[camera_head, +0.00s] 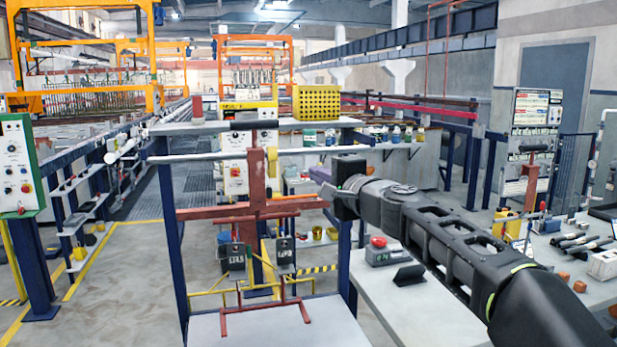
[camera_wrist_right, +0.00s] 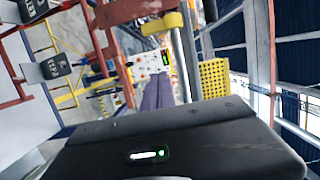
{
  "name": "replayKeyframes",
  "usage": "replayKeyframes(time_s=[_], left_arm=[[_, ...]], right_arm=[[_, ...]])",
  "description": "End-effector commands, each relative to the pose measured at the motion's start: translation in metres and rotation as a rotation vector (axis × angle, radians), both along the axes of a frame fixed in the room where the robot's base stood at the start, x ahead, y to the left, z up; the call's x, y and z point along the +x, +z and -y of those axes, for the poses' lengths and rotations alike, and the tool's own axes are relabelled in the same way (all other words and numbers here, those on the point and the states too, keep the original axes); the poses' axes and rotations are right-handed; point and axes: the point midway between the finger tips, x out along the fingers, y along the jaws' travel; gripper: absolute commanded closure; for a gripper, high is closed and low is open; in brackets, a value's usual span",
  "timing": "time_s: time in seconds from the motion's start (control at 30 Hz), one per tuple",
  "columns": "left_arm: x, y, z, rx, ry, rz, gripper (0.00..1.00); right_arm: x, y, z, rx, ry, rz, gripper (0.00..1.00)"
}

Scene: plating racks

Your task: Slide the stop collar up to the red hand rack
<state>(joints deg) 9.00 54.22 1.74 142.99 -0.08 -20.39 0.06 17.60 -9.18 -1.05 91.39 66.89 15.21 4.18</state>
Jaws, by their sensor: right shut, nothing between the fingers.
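The red hand rack (camera_head: 256,198) hangs from a pale horizontal rail (camera_head: 310,151), its cross-bar spread below; part of it shows in the wrist view (camera_wrist_right: 130,10). A small orange-yellow piece (camera_head: 272,155), which looks like the stop collar, is close to the right side of the rack's upright; it also shows in the wrist view (camera_wrist_right: 165,23). I cannot tell whether they touch. My right gripper (camera_head: 320,173) is below the rail and right of the rack. Its purple fingers (camera_wrist_right: 159,92) are shut and empty, apart from the collar. My left gripper is not in view.
A yellow perforated box (camera_head: 316,103) stands on the shelf above the rail. A bench on the right holds a red button box (camera_head: 383,252) and tools, beneath my right arm.

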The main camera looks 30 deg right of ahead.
Motion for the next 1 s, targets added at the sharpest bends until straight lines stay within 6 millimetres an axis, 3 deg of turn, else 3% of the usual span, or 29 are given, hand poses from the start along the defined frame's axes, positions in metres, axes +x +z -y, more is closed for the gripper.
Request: replayKeyframes(time_s=[0.1, 0.33, 1.0], left_arm=[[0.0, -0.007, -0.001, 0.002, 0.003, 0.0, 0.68], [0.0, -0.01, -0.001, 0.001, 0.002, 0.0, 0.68], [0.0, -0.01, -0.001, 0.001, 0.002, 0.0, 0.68]], right_arm=[[-0.028, 0.0, -0.004, -0.002, 0.001, 0.003, 1.0], [-0.058, 0.0, -0.006, 0.0, 0.001, 0.001, 1.0], [-0.062, 0.0, -0.007, -0.001, 0.003, 0.0, 1.0]])
